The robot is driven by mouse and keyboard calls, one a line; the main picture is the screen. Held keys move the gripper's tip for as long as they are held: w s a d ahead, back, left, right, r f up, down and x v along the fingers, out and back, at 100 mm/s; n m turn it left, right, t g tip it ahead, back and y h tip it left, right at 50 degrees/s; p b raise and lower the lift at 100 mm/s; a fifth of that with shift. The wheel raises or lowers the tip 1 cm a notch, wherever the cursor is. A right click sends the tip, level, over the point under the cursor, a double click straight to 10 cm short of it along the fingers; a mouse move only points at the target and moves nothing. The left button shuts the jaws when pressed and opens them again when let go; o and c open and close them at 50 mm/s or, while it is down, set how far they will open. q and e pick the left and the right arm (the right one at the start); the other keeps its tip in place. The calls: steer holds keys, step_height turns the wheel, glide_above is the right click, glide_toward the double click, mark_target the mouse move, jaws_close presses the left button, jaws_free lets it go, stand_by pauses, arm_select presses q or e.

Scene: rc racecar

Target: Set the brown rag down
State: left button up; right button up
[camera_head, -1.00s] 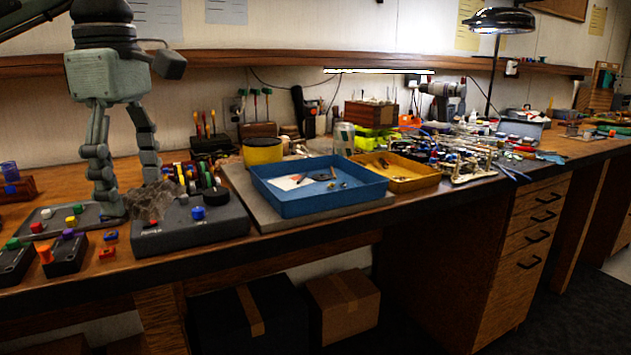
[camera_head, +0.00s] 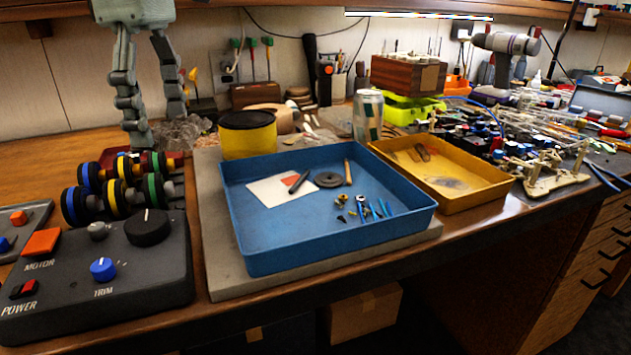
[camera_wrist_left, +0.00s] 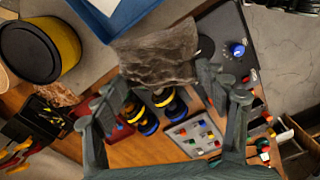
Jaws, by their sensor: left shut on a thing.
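The brown rag (camera_head: 182,134) is a crumpled grey-brown cloth. In the head view it is beside the fingers of my left gripper (camera_head: 160,128), left of the yellow tin. In the left wrist view the rag (camera_wrist_left: 158,52) spreads across the fingertips of my left gripper (camera_wrist_left: 160,82), which is shut on it. The rag hangs near the blue tray's corner and the control box there. I cannot tell whether its lower side touches the bench. My right gripper is not in view.
A black control box (camera_head: 100,275) with knobs and coloured wheels (camera_head: 118,190) stand front left. A blue tray (camera_head: 335,245) sits on a grey board, with the yellow tin (camera_head: 248,140) behind. A yellow tray (camera_head: 470,200) and cluttered parts lie to the right. Bare wood shows at left (camera_head: 40,165).

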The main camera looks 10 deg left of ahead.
arm_select(q)
steer(key=w+d+f+b, duration=0.1)
steer(key=d+f+b, duration=0.1)
steer(key=d+f, duration=0.3)
glide_above(262, 211)
steer(key=shift+s+a+f, duration=0.15)
steer(key=shift+f, duration=0.6)
steer(key=shift+d+f, duration=0.2)
steer(key=shift+f, duration=0.2)
step_height(262, 211, down, 3)
steer(key=shift+f, duration=0.3)
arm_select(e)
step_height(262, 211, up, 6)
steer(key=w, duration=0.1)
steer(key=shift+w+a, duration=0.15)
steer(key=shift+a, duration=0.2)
arm_select(q)
steer(key=shift+f, duration=0.1)
steer(key=o, duration=0.9)
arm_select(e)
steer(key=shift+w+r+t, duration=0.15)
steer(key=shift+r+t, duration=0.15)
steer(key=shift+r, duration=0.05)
